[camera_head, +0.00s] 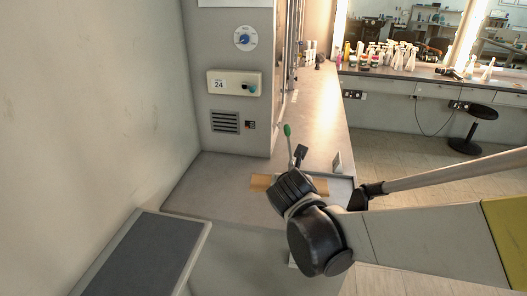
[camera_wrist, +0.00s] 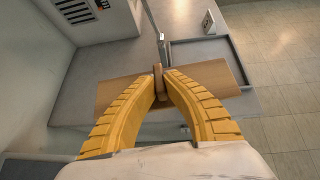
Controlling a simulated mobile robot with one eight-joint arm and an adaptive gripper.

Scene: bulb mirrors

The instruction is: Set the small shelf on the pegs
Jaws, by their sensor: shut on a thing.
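The small shelf is a light-brown wooden board (camera_wrist: 120,92) with a short upright piece between my fingertips. It also shows in the head view (camera_head: 261,182) on both sides of my gripper (camera_head: 292,188), which hides its middle. In the wrist view my gripper (camera_wrist: 160,76), with yellow ribbed fingers, is shut on the upright piece. The board lies across the view over the grey counter. I cannot tell whether it touches the counter. No pegs can be made out in either view.
A green-tipped lever (camera_head: 287,130) rises just behind the board. A grey cabinet (camera_head: 234,125) with a dial stands behind left. Bare counter (camera_head: 205,185) lies left of the board.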

